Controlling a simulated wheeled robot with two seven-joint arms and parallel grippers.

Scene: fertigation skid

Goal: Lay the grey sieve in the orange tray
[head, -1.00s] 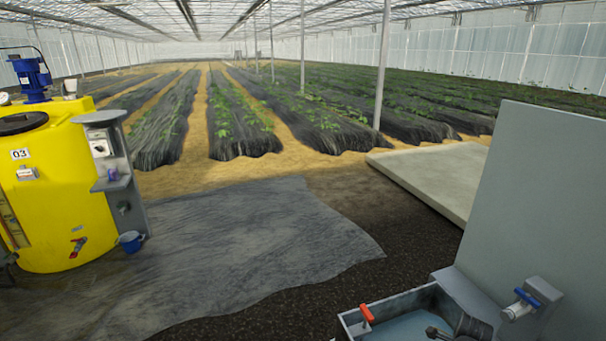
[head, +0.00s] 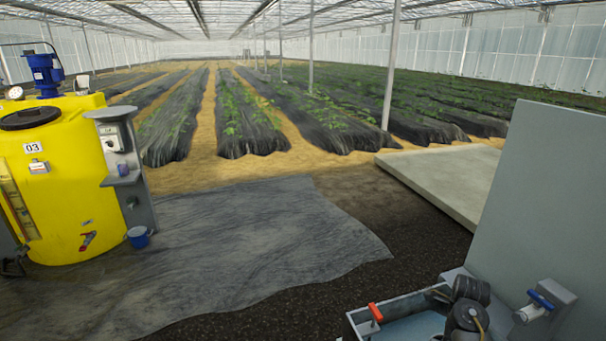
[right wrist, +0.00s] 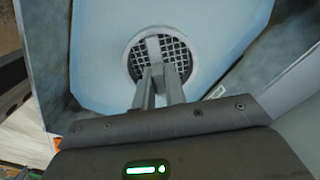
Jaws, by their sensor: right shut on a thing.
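The grey sieve (right wrist: 178,52) is a round mesh disc with a pale bar across it, in the right wrist view. It is over or in a pale blue basin; I cannot tell its height above the bottom. My right gripper (right wrist: 155,82) has its fingers close together at the sieve's bar, shut on it. In the head view only part of my right arm shows, over the basin at the lower right, and its fingers are hidden. I see no orange tray that I can make out. My left gripper is in neither current view.
The grey basin (head: 402,305) has a red-handled valve (head: 375,312) at its left corner. A blue-handled tap (head: 541,299) sits on the grey panel (head: 545,200) at right.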

